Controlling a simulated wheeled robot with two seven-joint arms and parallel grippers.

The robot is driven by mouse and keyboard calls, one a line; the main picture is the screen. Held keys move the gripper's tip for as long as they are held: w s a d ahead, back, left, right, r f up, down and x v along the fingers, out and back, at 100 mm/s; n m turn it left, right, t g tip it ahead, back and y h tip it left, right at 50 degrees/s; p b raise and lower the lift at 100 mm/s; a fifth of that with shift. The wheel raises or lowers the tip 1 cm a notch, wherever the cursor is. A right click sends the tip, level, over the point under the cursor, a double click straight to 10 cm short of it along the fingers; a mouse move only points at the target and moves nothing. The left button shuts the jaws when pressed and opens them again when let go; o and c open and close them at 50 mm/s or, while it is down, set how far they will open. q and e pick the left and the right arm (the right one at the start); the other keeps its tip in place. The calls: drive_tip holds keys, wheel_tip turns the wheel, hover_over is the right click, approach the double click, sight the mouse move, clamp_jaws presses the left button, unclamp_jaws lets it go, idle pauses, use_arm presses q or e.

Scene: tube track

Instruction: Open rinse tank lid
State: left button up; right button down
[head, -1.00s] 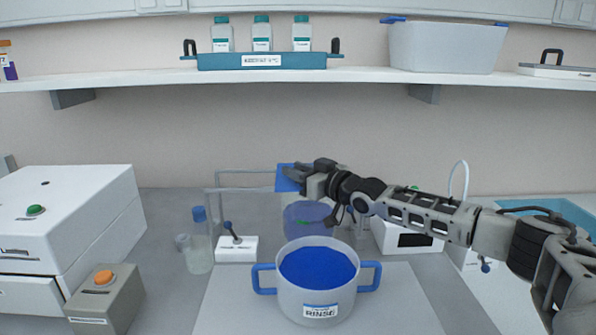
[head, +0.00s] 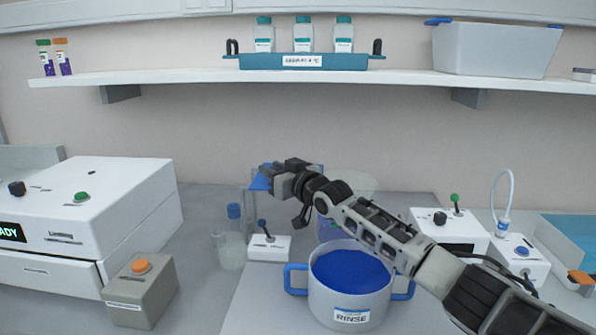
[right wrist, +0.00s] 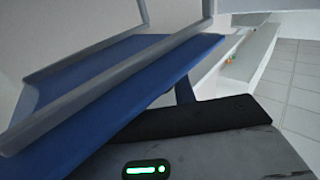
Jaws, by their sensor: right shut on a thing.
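A pale pot labelled RINSE (head: 350,297) stands on the bench in the head view, with blue handles and a blue interior. In the right wrist view, a long blue strip (right wrist: 110,88) runs tilted beside a grey bar, close to the dark finger. My left gripper is out of view.
A small white lever box (head: 268,250) and a blue-capped bottle (head: 233,250) stand left of the pot. A white machine (head: 110,205) and a box with an orange button (head: 140,295) are further left. A shelf (head: 210,78) runs above; white devices stand at right.

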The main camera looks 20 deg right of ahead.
drive_tip(key=shift+w+a, duration=0.25)
drive_tip(key=shift+a, duration=0.35)
drive_tip(key=c, duration=1.2)
unclamp_jaws()
drive_tip(key=shift+s, duration=0.1)
drive_tip(key=v, duration=0.7)
drive_tip(key=shift+s, duration=0.15)
drive_tip(key=shift+d, duration=0.1)
